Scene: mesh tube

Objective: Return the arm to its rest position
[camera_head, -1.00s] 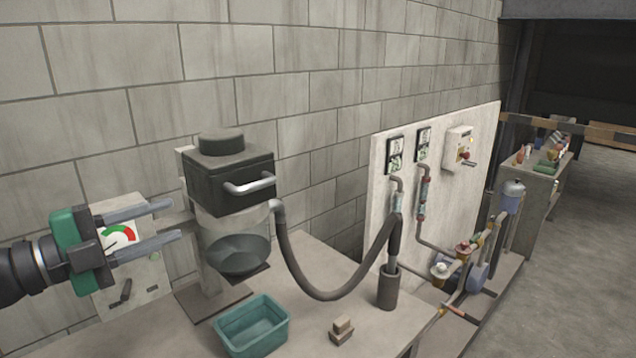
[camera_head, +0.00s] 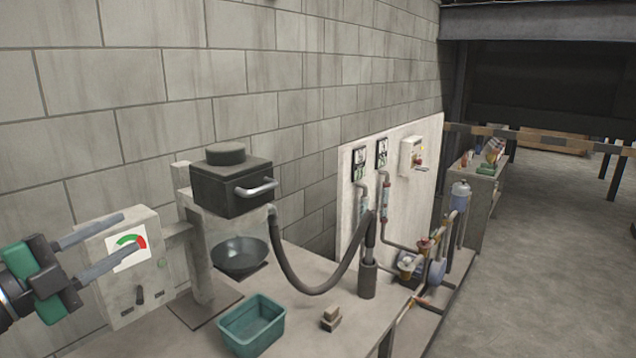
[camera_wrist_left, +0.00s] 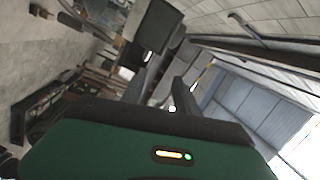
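My left gripper (camera_head: 116,248) comes in from the left edge in the head view. Its two grey fingers are spread apart with nothing between them, so it is open. It is in front of the grey gauge box (camera_head: 130,285) of the machine, overlapping it in the picture. The left wrist view shows the green gripper body and its two dark fingers (camera_wrist_left: 165,95), apart and empty. The right gripper is in neither view.
A black box with a handle (camera_head: 232,180) stands over a dark bowl (camera_head: 240,254). A hose (camera_head: 318,288) runs to a dark holder (camera_head: 368,280). The floor at right is clear.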

